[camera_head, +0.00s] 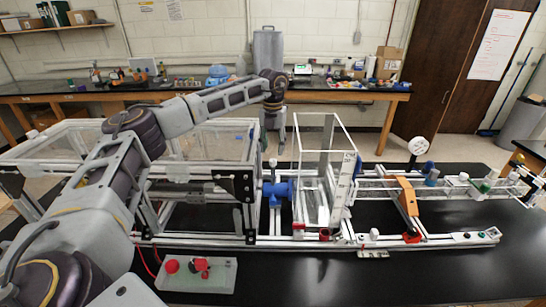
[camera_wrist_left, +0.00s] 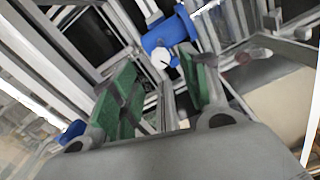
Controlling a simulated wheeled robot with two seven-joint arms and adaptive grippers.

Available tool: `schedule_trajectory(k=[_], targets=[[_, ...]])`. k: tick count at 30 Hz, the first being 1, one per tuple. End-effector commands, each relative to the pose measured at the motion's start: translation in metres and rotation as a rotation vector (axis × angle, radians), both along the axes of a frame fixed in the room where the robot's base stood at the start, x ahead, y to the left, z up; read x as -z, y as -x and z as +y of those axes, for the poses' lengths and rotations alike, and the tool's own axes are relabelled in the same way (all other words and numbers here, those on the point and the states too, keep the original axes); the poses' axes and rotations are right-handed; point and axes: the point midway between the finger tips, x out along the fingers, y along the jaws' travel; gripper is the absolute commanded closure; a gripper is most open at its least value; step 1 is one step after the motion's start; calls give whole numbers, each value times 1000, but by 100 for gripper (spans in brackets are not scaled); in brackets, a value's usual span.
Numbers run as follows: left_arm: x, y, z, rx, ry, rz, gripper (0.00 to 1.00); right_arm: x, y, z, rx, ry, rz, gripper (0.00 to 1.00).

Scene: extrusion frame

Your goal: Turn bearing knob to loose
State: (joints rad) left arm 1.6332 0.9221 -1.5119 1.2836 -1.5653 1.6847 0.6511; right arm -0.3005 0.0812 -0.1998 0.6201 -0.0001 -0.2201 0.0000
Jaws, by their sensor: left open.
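The bearing knob is a small white cap (camera_head: 272,162) on top of the blue bearing body (camera_head: 279,189), which sits on the extrusion frame left of the clear box. In the left wrist view the white knob (camera_wrist_left: 166,59) shows beyond the fingertips, beside the blue body (camera_wrist_left: 164,34). My left gripper (camera_head: 274,143) points down just above the knob. Its two green-padded fingers (camera_wrist_left: 159,68) are apart, with the knob lying between their tips in the picture. I cannot tell whether the fingers touch it. My right gripper is not in view.
The clear box (camera_head: 322,170) stands close to the right of the bearing. A black bracket plate (camera_head: 238,186) is close on the left. An orange clamp part (camera_head: 404,196) stands farther right. A tray (camera_head: 208,283) with red pieces lies at the front left. The black tabletop at the front is mostly clear.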

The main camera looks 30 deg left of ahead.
Motion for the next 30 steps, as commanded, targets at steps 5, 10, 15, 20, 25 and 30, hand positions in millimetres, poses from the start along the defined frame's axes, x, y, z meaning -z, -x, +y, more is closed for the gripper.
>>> schedule_trajectory(k=[5, 10, 15, 20, 25, 30], targets=[[23, 0, 0, -1, 0, 2, 54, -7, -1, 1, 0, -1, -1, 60], [42, 0, 0, -1, 0, 2, 54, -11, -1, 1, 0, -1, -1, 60], [53, 0, 0, -1, -1, 1, 54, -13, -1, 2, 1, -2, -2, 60], [56, 0, 0, -1, -1, 1, 54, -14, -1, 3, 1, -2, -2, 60], [56, 0, 0, -1, -1, 1, 54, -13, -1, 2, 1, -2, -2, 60], [56, 0, 0, -1, -1, 1, 71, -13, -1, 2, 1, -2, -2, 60]])
